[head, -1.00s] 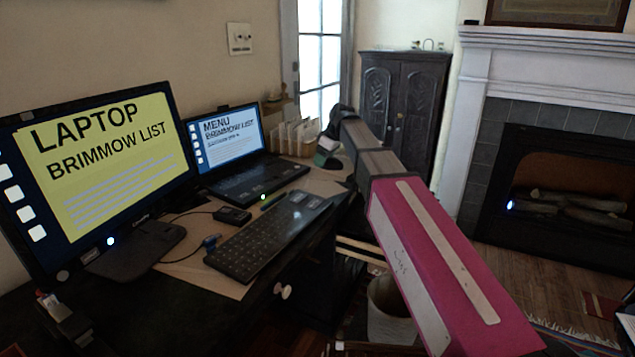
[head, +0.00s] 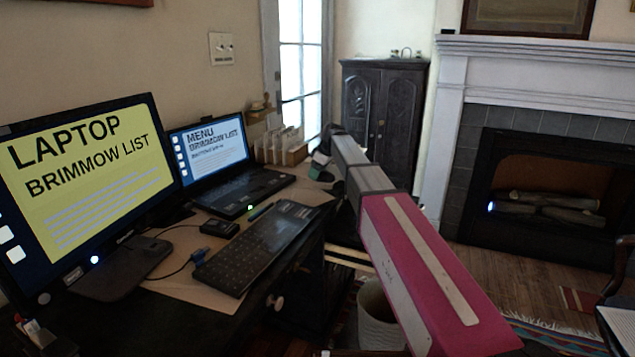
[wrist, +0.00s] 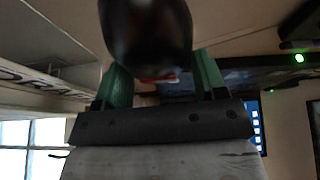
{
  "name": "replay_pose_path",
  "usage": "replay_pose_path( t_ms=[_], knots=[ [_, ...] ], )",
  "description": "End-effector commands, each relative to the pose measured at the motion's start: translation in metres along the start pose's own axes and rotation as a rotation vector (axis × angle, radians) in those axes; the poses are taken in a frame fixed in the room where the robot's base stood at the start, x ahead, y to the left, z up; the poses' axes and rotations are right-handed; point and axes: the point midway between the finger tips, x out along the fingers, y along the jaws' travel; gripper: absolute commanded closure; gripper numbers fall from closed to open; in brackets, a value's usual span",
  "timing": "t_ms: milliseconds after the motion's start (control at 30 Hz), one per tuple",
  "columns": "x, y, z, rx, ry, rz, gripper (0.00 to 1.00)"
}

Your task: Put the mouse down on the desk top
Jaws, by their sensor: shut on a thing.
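My gripper (wrist: 162,80) shows in the wrist view with two green fingers. It is shut on a dark, glossy, rounded mouse (wrist: 147,25), which fills the top middle of that view. In the head view my gripper (head: 320,170) is small and partly behind my arm, over the far right end of the desk top (head: 308,190), near the letter rack. I cannot make out the mouse there. I cannot tell how high it is held above the desk, or whether it touches it.
A monitor (head: 85,180), a laptop (head: 215,165), a keyboard (head: 257,247) and a small black box (head: 219,228) with a cable take up much of the desk. A letter rack (head: 280,147) stands at the back. A bin (head: 378,320) is on the floor below my arm.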

Motion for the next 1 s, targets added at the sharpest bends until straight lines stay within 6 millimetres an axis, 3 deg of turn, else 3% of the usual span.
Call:
replay_pose_path(
  t_ms=[400, 767, 800, 867, 1000],
  knots=[
    [0.037, 0.001, 0.016, 0.000, 0.000, 0.000, 0.60],
    [0.040, 0.001, 0.017, 0.000, 0.000, 0.000, 0.60],
    [0.040, 0.001, 0.017, 0.000, 0.000, 0.000, 0.29],
    [0.040, 0.001, 0.017, 0.000, 0.000, 0.000, 0.10],
    [0.040, 0.001, 0.017, 0.000, 0.000, 0.000, 0.10]
  ],
)
